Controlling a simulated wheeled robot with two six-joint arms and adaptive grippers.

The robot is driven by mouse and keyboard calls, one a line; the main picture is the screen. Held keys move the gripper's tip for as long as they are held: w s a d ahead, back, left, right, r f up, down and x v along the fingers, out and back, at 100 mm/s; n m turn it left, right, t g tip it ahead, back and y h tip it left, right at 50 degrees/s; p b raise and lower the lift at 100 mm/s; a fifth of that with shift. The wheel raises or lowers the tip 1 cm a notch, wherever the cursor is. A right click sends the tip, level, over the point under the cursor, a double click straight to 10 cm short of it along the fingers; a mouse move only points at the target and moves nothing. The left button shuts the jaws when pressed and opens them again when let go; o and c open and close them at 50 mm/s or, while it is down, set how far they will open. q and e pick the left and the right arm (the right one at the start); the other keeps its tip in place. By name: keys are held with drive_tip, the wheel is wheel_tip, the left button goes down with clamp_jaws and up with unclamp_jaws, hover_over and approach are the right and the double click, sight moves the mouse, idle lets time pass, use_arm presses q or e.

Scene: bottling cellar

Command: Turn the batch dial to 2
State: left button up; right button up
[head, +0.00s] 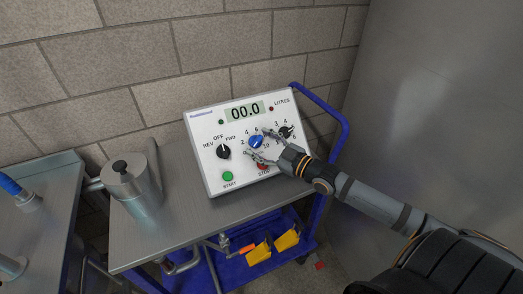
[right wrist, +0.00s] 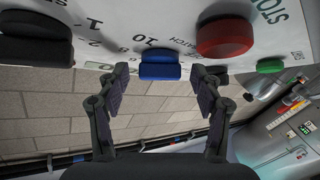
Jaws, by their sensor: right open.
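The batch dial is a blue knob (head: 256,141) in the middle of a white control panel (head: 207,177), with numbers around it. In the right wrist view the blue knob (right wrist: 160,66) sits between my fingertips, and a partly hidden "BATCH" label is near it. The setting its pointer marks is too small to tell. My right gripper (head: 259,145) is open, one finger on each side of the knob. In the right wrist view the gripper (right wrist: 160,80) shows small gaps between fingers and knob. My left gripper is not in view.
The panel also has a black REV/OFF/FWD knob (head: 223,151), another black knob (head: 287,131), a green START button (head: 228,176), a red STOP button (right wrist: 225,36) and a display (head: 244,111) reading 00.0. A metal jug (head: 133,186) stands left on the steel cart (head: 178,232).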

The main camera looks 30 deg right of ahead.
drive_tip(key=c, duration=1.1)
drive_tip(key=shift+r+m+t+h+p, duration=0.2)
drive_tip(key=shift+m+t+h+p, duration=0.1)
drive_tip(key=shift+p, duration=0.3)
drive_tip(key=shift+c, duration=0.2)
drive_tip(key=m+h+p, duration=0.3)
drive_tip(key=m+p, duration=0.1)
drive_tip(key=p, duration=0.1)
drive_tip(key=m+t+h+p, duration=0.1)
drive_tip(key=m+h+p, duration=0.2)
drive_tip(key=p, duration=0.3)
drive_tip(key=a+m+h+p, duration=0.1)
drive_tip(key=m+h+p, duration=0.2)
drive_tip(key=m+p, duration=0.1)
drive_tip(key=shift+r+m+t+p, duration=0.1)
drive_tip(key=shift+m+t+p, duration=0.2)
drive_tip(key=shift+p, duration=0.35)
drive_tip(key=shift+f+m+h+p, duration=0.3)
drive_tip(key=shift+m+h+p, duration=0.6)
drive_tip(key=shift+m+p, duration=0.25)
drive_tip(key=o, duration=1.1)
drive_tip(key=shift+o, duration=0.2)
